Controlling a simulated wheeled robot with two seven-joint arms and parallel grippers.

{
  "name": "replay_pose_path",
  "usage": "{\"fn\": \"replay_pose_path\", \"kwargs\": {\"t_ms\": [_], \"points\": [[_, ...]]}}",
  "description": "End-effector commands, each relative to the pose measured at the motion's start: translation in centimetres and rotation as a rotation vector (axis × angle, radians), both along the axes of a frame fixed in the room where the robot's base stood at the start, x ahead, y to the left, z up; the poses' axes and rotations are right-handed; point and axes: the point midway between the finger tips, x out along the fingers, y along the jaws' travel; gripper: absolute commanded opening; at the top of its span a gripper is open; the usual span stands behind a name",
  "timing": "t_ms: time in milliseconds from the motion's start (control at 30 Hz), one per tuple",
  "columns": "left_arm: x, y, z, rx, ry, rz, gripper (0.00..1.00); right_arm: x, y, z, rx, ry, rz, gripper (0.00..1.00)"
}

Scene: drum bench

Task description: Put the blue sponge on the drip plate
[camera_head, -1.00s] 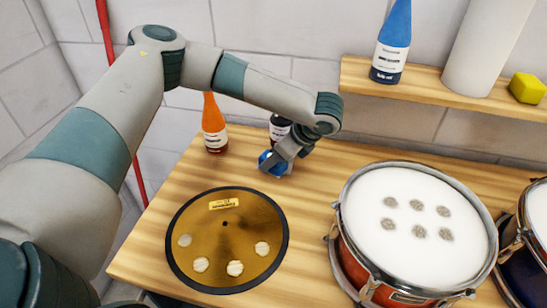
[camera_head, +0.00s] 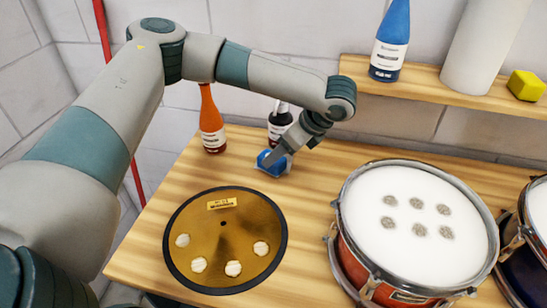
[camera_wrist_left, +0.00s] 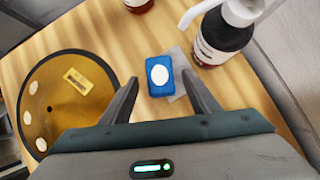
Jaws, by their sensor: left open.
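The blue sponge (camera_head: 272,163) lies on the wooden bench near the back, in front of a dark bottle. In the left wrist view the sponge (camera_wrist_left: 160,91) shows a white oval on top. My left gripper (camera_head: 287,154) is open at the sponge. In the wrist view its fingers (camera_wrist_left: 160,82) spread to either side of the sponge; whether they touch it I cannot tell. A round golden plate with a black rim (camera_head: 226,250), the only plate-like thing in view, lies at the front left with several pale round spots. My right gripper is out of view.
An orange bottle (camera_head: 212,120) and a dark bottle (camera_head: 279,125) stand behind the sponge. A red drum with a white head (camera_head: 415,225) stands on the right. A shelf (camera_head: 430,78) holds a blue bottle and a yellow block (camera_head: 527,86). Bench between sponge and plate is clear.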

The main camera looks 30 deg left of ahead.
Motion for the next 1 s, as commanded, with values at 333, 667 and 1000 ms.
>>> {"fn": "replay_pose_path", "kwargs": {"t_ms": [333, 667, 1000], "points": [[-0.4, -3.2, 4.8, 0.0, -0.002, -0.001, 0.55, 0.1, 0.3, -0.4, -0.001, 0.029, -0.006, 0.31], [-0.6, -4.1, 6.3, 0.001, 0.0, 0.0, 0.55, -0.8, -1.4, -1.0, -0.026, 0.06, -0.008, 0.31], [-0.6, -4.1, 6.3, 0.001, 0.001, 0.001, 0.55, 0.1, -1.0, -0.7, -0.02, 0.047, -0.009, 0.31]]}}
